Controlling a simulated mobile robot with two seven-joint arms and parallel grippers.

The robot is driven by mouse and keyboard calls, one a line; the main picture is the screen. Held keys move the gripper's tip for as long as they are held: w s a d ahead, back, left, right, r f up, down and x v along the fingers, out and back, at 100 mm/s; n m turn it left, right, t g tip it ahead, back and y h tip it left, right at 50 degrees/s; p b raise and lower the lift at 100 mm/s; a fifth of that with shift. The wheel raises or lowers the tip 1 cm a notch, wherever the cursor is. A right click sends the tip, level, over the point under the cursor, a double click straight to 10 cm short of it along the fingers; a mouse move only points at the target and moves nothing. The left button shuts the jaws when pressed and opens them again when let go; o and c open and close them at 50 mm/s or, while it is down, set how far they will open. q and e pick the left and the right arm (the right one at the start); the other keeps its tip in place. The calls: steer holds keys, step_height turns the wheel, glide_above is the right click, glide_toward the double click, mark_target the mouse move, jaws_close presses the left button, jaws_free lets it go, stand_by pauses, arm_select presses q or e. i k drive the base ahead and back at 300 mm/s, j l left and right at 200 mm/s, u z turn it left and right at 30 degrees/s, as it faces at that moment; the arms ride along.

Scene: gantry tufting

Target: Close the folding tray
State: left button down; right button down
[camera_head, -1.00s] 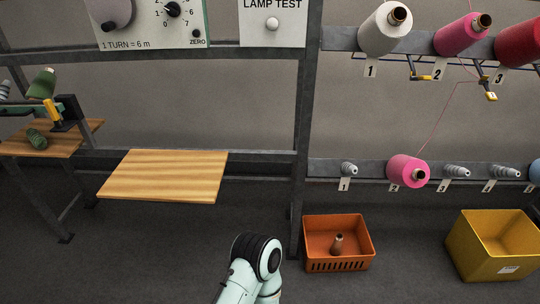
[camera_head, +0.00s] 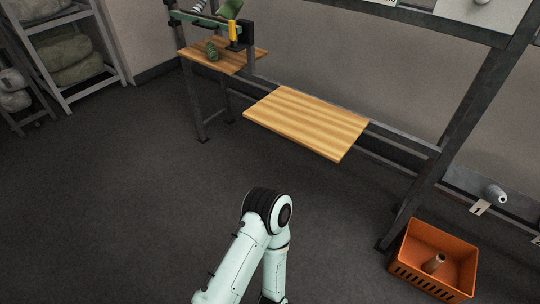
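The folding tray (camera_head: 306,121) is a flat striped wooden board fixed along its back edge to the grey metal frame. It stands out level from the frame, in the upper middle of the head view, with nothing lying on it. One of my arms shows at the bottom middle, bent at a black-banded joint, well in front of the tray and apart from it. Neither gripper is in view.
A grey rack (camera_head: 66,54) with bundles is far left. The floor between is clear.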

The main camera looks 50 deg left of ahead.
mark_target(330, 130)
steer(key=j+u, duration=0.1)
steer(key=u, duration=0.7)
steer(key=i+j+u, duration=0.1)
steer(key=u, duration=0.3)
steer(key=i+u, duration=0.1)
steer(key=u, duration=0.3)
